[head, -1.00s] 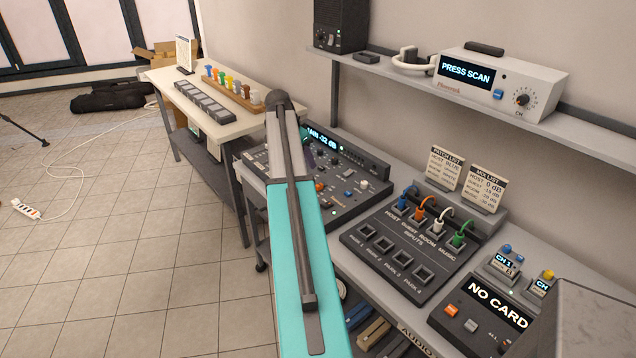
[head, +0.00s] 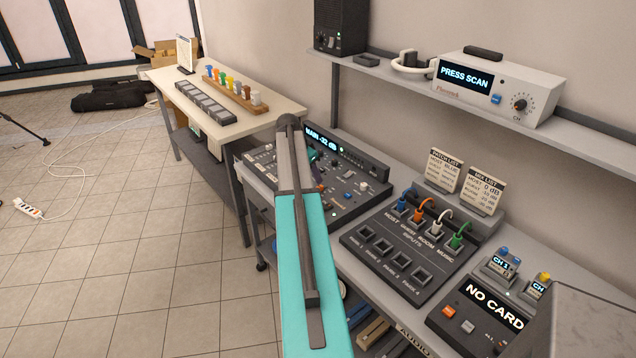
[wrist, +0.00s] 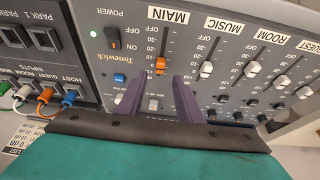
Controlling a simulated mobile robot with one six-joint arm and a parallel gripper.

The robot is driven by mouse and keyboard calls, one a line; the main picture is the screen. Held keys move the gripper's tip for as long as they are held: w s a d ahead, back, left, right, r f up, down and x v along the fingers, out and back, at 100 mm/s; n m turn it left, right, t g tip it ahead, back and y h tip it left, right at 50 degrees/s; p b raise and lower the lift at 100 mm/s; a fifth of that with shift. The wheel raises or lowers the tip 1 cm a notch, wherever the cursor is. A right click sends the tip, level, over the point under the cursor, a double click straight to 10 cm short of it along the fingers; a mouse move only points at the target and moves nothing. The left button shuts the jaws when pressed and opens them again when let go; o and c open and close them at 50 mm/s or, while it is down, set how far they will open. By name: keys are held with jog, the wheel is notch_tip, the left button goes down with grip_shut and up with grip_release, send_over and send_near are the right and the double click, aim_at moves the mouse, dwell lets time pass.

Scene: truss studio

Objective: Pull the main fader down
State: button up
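The mixer (head: 373,173) stands on the desk, and its display (head: 322,138) reads MAIN -32 dB. In the wrist view the main fader's orange cap (wrist: 160,65) sits in the slot under the MAIN label (wrist: 168,16). My gripper (wrist: 163,79) is open and empty, its two purple fingers apart. In that view the orange cap lies just beyond the fingertips, in line with the gap between them. I cannot tell whether the fingers touch it. In the head view my arm hides most of the gripper and the fader.
White-capped faders for MUSIC (wrist: 206,70) and ROOM (wrist: 252,69) stand beside the main one. Left of it are a power switch (wrist: 112,38) and a blue button (wrist: 119,78). The patch panel (head: 393,250) with coloured cables adjoins the mixer.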

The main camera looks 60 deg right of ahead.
jog(key=shift+p+x, duration=1)
jog(key=shift+x, duration=2.2)
grip_shut()
